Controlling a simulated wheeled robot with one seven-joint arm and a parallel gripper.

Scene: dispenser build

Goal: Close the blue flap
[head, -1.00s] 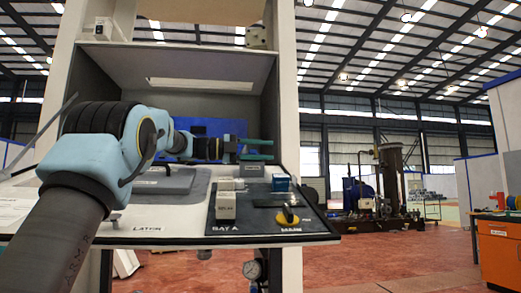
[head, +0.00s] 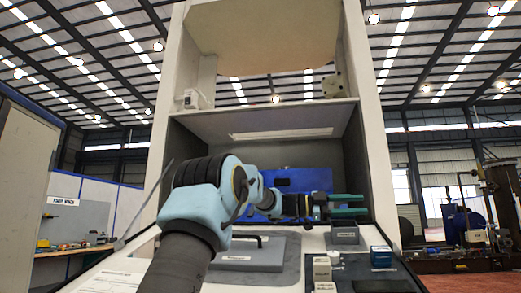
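The blue flap is most likely the bright blue panel (head: 305,180) at the back of the cabinet bay, behind my arm. My wrist and gripper hide part of its lower area, and I cannot tell how far open it stands. My gripper (head: 350,205) points to the right in front of the bay's back wall. Its two teal fingers are apart with nothing seen between them. I cannot tell whether it touches the panel.
Below the arm, the sloping console bears a grey lid with a black handle (head: 248,252), a grey box (head: 344,235), a blue-topped block (head: 381,256) and a pale block (head: 322,269). White cabinet posts (head: 378,140) flank the bay. A workbench (head: 75,248) stands far left.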

